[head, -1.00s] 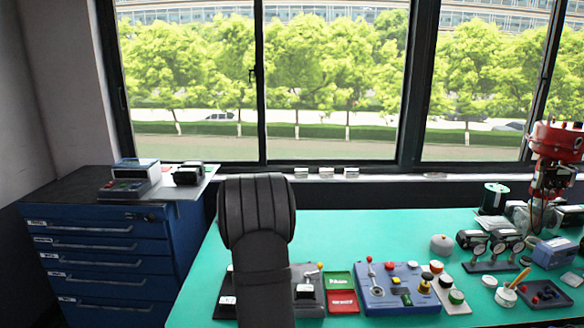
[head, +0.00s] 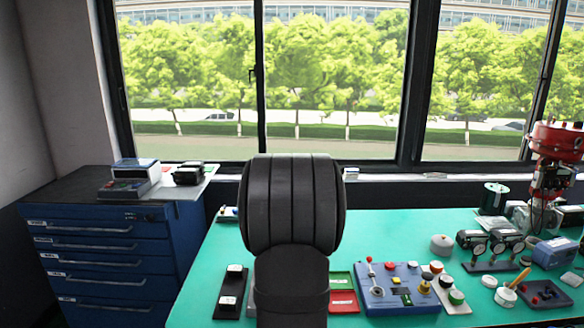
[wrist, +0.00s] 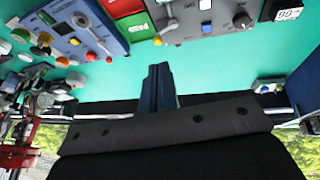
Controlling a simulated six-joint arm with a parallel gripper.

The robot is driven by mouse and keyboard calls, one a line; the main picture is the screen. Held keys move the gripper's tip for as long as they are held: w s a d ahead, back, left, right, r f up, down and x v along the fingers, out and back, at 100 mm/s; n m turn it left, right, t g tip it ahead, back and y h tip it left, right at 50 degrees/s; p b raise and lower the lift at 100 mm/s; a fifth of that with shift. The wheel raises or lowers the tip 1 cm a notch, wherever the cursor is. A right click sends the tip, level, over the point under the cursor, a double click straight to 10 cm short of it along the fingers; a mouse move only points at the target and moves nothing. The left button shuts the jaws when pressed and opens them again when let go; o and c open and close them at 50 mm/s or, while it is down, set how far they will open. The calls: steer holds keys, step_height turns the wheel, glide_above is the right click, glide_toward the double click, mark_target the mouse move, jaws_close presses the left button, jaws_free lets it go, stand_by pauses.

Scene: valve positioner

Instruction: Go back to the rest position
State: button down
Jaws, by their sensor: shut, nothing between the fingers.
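My gripper (wrist: 160,75) shows in the wrist view at the middle, with its dark blue fingers together and nothing between them. It hangs over bare green table and looks apart from the devices. In the head view the gripper is hidden, and my black arm link stands in front of the table's middle. A blue panel with a red-knobbed lever and buttons (head: 398,290) lies right of my arm; it also shows at the upper left of the wrist view (wrist: 80,35).
A red tile (head: 343,301) lies beside the panel, and a black two-switch strip (head: 230,292) lies left of my arm. Gauges (head: 492,245) and a red valve actuator (head: 554,145) stand at the right. A blue drawer cabinet (head: 100,255) stands left. The table's back middle is fairly clear.

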steer(key=s+d+r+t+h, duration=0.1)
steer(key=s+d+r, duration=0.3)
steer(key=d+r, duration=0.4)
steer(key=d+h, duration=0.1)
steer(key=d, duration=0.1)
steer(key=shift+s+d+r+m+t, duration=0.2)
steer(key=shift+s+d+m+t, duration=0.1)
steer(key=shift+d+t, duration=0.1)
steer(key=c, duration=1.6)
jaws_free()
steer(key=o, duration=0.4)
steer(key=shift+w, duration=0.1)
steer(key=o, duration=1.2)
steer(key=w+a+f+m+g, duration=0.1)
steer(key=w+f+m+g, duration=0.1)
steer(key=w+m, duration=0.4)
steer(key=shift+w+f+y, duration=0.15)
steer(key=shift+w+y, duration=0.25)
steer(key=shift+w, duration=0.1)
steer(key=w+a+f+m+g+y, duration=0.35)
steer(key=w+a+f+m, duration=0.2)
steer(key=w+m, duration=0.35)
step_height(320, 180, down, 11)
steer(key=m, duration=0.1)
steer(key=shift+s+a+m, duration=0.15)
steer(key=shift+s+m, duration=0.05)
steer(key=shift+m, duration=0.1)
